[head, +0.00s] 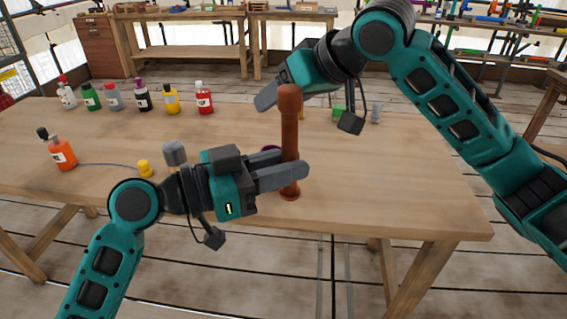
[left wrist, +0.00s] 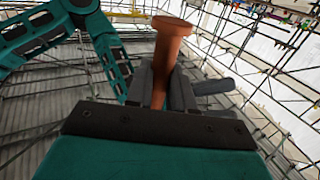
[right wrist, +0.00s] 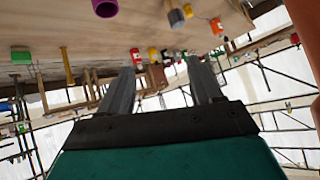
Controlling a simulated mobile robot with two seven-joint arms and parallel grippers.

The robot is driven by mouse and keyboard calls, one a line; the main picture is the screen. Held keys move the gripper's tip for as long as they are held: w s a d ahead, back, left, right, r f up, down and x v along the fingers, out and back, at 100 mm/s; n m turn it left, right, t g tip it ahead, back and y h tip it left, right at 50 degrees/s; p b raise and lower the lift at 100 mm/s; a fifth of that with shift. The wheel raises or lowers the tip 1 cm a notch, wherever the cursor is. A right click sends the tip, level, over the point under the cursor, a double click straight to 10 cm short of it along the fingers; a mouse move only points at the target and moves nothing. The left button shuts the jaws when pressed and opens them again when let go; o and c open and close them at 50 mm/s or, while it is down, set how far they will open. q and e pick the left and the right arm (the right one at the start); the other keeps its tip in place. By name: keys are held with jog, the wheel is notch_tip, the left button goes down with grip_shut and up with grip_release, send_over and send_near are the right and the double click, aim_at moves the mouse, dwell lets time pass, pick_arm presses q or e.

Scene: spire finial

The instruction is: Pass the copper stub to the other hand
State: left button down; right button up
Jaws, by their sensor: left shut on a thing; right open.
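The copper stub (head: 290,125) is a long reddish-brown rod with a wider rounded top, standing nearly upright above the table. My left gripper (head: 288,178) is shut on its lower part. The left wrist view shows the stub (left wrist: 168,50) rising from between the left fingers (left wrist: 165,88). My right gripper (head: 267,97) is open near the stub's upper end, and the stub's top hides part of it in the head view. In the right wrist view the right fingers (right wrist: 163,82) are apart with nothing between them, and a brown piece, apparently the stub (right wrist: 306,35), shows at the right edge.
Several small bottles, including a red one (head: 205,101) and an orange one (head: 61,152), stand on the wooden table (head: 400,185). A yellow piece (head: 145,168), a grey cylinder (head: 174,153) and a purple ring (head: 271,149) are near my left gripper.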

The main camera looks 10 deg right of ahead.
jog(key=s+d+f+t, duration=0.1)
jog(key=d+f+t, duration=0.1)
jog(key=f, duration=0.9)
jog(key=s+d+f+t, duration=0.1)
jog(key=d+f, duration=0.1)
jog(key=f, duration=1)
jog(key=s+d+f+m+h, duration=0.1)
jog(key=s+d+f+h, duration=0.1)
jog(key=s+f, duration=0.6)
jog(key=s+d+f+m+h, duration=0.1)
jog(key=s+d+f+h, duration=0.1)
jog(key=s+f, duration=0.6)
jog(key=s, duration=0.4)
jog(key=shift+f+m, duration=0.2)
jog(key=shift+m, duration=0.1)
